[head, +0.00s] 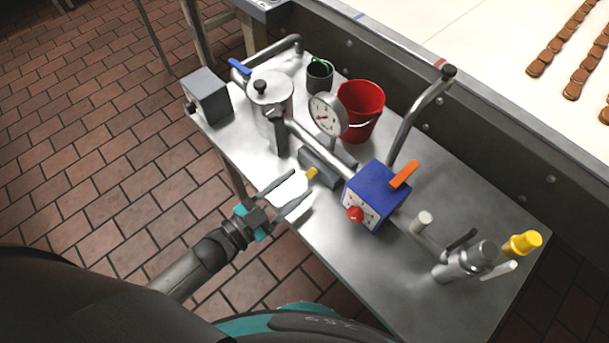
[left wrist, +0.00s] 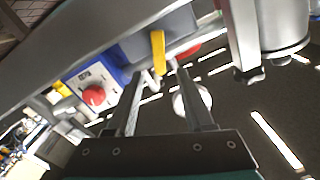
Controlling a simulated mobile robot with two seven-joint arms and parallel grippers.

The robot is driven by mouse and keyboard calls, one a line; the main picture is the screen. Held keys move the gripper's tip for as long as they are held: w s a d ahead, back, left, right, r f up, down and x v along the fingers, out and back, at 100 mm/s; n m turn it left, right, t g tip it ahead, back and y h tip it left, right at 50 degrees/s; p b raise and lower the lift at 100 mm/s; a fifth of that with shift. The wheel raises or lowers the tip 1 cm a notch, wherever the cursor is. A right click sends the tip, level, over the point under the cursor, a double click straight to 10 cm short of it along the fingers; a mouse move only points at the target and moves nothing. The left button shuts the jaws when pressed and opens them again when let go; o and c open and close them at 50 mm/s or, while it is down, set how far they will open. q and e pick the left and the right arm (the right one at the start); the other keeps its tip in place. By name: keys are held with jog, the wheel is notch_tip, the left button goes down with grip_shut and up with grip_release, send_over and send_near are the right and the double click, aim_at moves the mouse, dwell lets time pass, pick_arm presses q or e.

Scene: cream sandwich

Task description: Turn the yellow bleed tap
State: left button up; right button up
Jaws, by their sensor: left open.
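The yellow bleed tap (head: 312,173) is a small yellow lever on a grey block (head: 320,165) under the pipe. In the left wrist view the yellow tap (left wrist: 158,52) hangs from the grey block between and just beyond my fingertips. My left gripper (head: 301,182) is open and empty, reaching over the table's front edge towards the tap. Its two fingers also show in the left wrist view (left wrist: 159,74). I cannot tell whether a finger touches the tap. My right gripper is not in view.
A blue box (head: 372,200) with a red knob and orange lever stands right of the tap. A pressure gauge (head: 327,116), red bucket (head: 362,108) and steel filter pot (head: 270,92) stand behind. A larger yellow cap (head: 523,243) is at the right end of the steel table (head: 330,245).

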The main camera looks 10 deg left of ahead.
aim_at(312, 172)
pick_arm(q)
jog(key=shift+x, duration=1.8)
grip_shut()
